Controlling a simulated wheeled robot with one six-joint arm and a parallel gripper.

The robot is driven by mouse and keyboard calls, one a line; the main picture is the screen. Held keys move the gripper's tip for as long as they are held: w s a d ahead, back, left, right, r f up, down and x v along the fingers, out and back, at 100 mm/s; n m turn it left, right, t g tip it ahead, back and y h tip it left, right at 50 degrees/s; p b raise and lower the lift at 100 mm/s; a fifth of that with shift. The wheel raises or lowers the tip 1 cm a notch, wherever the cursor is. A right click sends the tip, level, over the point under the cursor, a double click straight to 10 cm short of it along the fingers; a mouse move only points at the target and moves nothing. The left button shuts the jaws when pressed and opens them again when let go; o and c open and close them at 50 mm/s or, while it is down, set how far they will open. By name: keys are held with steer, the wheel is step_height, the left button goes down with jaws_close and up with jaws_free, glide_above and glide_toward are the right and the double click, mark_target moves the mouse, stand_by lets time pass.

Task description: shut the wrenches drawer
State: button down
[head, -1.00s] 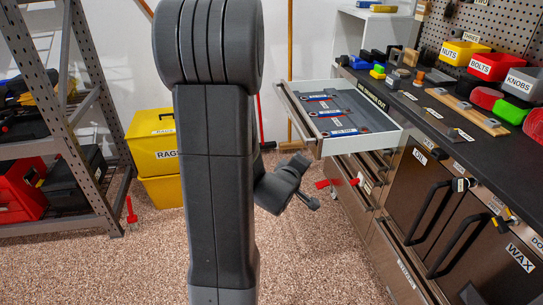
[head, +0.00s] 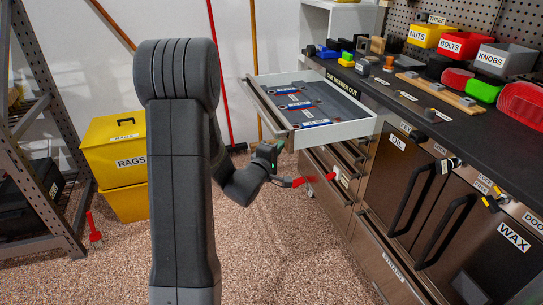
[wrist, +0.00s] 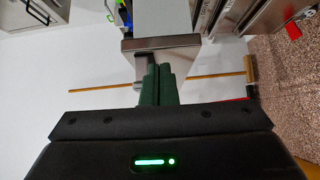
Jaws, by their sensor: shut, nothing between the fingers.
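The open drawer (head: 345,131) sticks out of the steel toolchest at the top left of its front. It has pale walls, a grey liner and several tools with blue and red marks in it. Its front panel (head: 266,106) faces left, and I cannot read a label on it. My gripper (head: 272,147) is shut and empty at the near lower end of the front panel. In the wrist view its green fingers (wrist: 157,83) point at the steel front panel (wrist: 160,43) and overlap its edge. I cannot tell whether they touch it.
Shut drawers (head: 335,180) and cabinet doors (head: 400,190) with black handles lie below and right. The dark worktop (head: 430,120) carries bins and small parts. Yellow bins (head: 112,160), a red tool (head: 93,228) and a metal rack (head: 40,150) stand left.

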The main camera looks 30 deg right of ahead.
mark_target(369, 126)
steer(key=shift+x, duration=0.95)
steer(key=shift+d, duration=0.1)
steer(key=s+d+b, duration=0.2)
steer(key=d, duration=0.8)
steer(key=s+d+b, duration=0.3)
steer(key=d, duration=0.7)
steer(key=s+d+b, duration=0.2)
steer(key=d, duration=0.8)
steer(key=shift+s+d+f, duration=0.1)
steer(key=shift+s, duration=0.15)
steer(key=shift+s+d, duration=0.1)
steer(key=shift+d, duration=0.45)
